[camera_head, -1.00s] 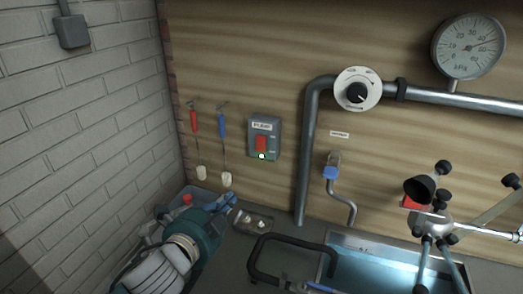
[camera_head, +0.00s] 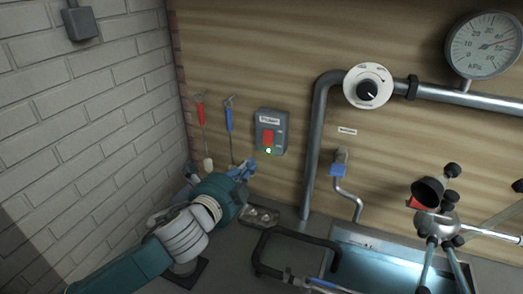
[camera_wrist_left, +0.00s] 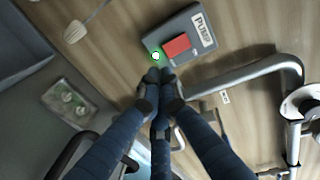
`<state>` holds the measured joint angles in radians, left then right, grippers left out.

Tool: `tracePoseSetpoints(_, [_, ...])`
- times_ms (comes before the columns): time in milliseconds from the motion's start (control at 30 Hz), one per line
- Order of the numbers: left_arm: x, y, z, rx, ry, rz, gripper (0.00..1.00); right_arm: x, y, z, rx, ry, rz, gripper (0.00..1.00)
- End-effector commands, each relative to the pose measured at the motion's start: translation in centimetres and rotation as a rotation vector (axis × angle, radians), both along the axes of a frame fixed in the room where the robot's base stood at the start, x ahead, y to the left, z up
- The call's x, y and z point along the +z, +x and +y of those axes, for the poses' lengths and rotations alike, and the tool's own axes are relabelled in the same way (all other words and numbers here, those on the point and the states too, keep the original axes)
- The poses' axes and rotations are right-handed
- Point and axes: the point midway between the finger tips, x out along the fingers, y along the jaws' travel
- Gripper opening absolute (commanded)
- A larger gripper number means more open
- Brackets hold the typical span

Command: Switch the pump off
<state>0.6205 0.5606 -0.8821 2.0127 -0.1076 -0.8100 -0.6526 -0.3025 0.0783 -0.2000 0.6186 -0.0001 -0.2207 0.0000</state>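The pump switch is a grey box (camera_head: 277,119) on the wooden wall with a red rocker (camera_head: 268,138) and a lit green lamp (camera_head: 268,151) below it. In the left wrist view the box (camera_wrist_left: 205,13) reads PUMP, with the red rocker (camera_wrist_left: 177,46) and green lamp (camera_wrist_left: 155,56) close ahead of my fingers. My left gripper (camera_head: 243,170) is just below and left of the box in the head view. In the left wrist view its blue fingers (camera_wrist_left: 159,76) have their tips together, empty, just short of the lamp.
A red-handled tool (camera_head: 200,112) and a blue-handled tool (camera_head: 229,119) hang left of the switch. A grey pipe (camera_head: 316,150) with a dial (camera_head: 367,88) runs to its right. A small tray (camera_head: 259,216), a black tubular handle (camera_head: 262,250) and a basin (camera_head: 385,268) lie below.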

Motion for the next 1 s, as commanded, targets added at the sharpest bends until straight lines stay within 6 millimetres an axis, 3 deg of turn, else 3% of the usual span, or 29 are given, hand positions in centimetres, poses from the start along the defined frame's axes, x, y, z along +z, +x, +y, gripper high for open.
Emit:
tracePoseSetpoints(200, [-0.4, 4.2, -1.8, 0.001, -0.001, 0.0, 0.0, 1.5, 0.3, 0.1, 0.0, 0.002, -0.004, 0.0])
tracePoseSetpoints(433, [-1.0, 7.1, -3.0, 0.0, 0.001, 0.0, 0.0, 2.5, 0.4, 0.1, 0.0, 0.001, -0.005, 0.0])
tracePoseSetpoints(633, [-1.4, 8.1, -3.4, -0.001, 0.0, 0.001, 0.0, 2.8, 0.4, 0.1, 0.0, 0.001, -0.006, 0.0])
tracePoseSetpoints(1000, [-1.5, 8.2, -3.5, -0.001, 0.0, 0.0, 0.0, 2.7, 0.4, -0.1, 0.001, -0.001, -0.006, 0.0])
